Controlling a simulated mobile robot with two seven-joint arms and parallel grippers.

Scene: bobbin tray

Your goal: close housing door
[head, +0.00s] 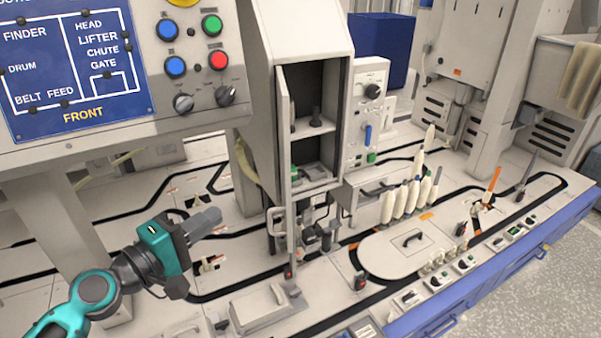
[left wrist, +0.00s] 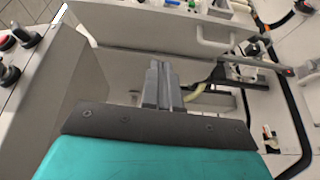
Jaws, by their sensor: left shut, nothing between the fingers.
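The housing (head: 303,40) is a tall pale cabinet in the middle of the head view. Its front is open and shows a dark inside with a shelf (head: 318,128). The housing door (head: 284,150) stands open, seen nearly edge-on at the left of the opening. A door handle (head: 279,228) shows low on it. In the left wrist view a pale panel, apparently the door (left wrist: 150,25), crosses the top, with a loop handle (left wrist: 220,42). My left gripper (head: 212,217) is shut and empty, left of the door and apart from it. Its fingers also show in the left wrist view (left wrist: 160,72).
A control panel (head: 190,50) with buttons and knobs hangs at the upper left, above my left arm. White bobbins (head: 410,198) stand right of the housing. A track (head: 215,292) runs over the table. A low pale block (head: 262,305) lies at the front.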

